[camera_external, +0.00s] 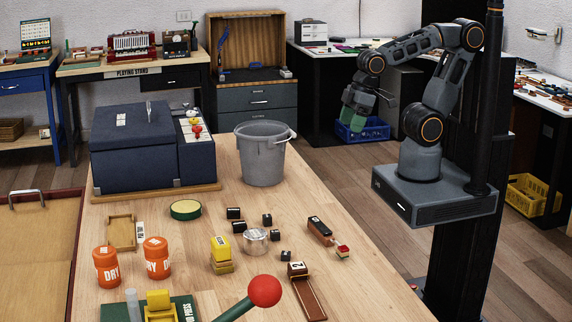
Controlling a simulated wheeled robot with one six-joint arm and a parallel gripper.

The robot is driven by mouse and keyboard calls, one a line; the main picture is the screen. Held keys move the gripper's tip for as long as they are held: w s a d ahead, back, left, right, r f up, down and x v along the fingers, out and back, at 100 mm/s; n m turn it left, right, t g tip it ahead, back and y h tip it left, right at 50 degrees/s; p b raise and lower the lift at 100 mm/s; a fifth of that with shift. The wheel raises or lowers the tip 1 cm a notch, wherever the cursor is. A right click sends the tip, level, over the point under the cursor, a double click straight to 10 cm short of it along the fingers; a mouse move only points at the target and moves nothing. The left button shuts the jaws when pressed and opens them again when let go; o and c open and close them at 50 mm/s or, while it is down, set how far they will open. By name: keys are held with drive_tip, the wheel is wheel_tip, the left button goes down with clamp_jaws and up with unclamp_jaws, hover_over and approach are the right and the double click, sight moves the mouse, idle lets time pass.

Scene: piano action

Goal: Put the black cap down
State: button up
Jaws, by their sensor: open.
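Several small black caps lie loose on the wooden table: one (234,213) and another (239,227) on the left, one (267,220) in the middle, and others (275,235) (286,255) nearer the front. A black piece marked 2 (297,268) sits at the head of a brown wooden strip (309,297). Another black-topped block (319,227) lies to the right. I cannot tell which one is the task's cap. My gripper (360,112) is raised beyond the table's right side, well apart from the caps. It is open, and I see no cap in it.
A grey bucket (262,155) and a dark blue box (133,150) stand at the table's back. Orange DRY jars (107,267), a yellow block (221,250), a metal cup (255,241) and a red-knobbed lever (264,290) stand around the caps. The table's right front is clear.

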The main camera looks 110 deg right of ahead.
drive_tip(key=n+g+p, duration=0.1)
drive_tip(key=n+g, duration=0.3)
drive_tip(key=n, duration=1.4)
approach(240, 225)
wheel_tip(240, 225, down, 4)
drive_tip(key=shift+s+r, duration=0.1)
drive_tip(key=shift+f+p, duration=0.5)
drive_tip(key=shift+f, duration=2.3)
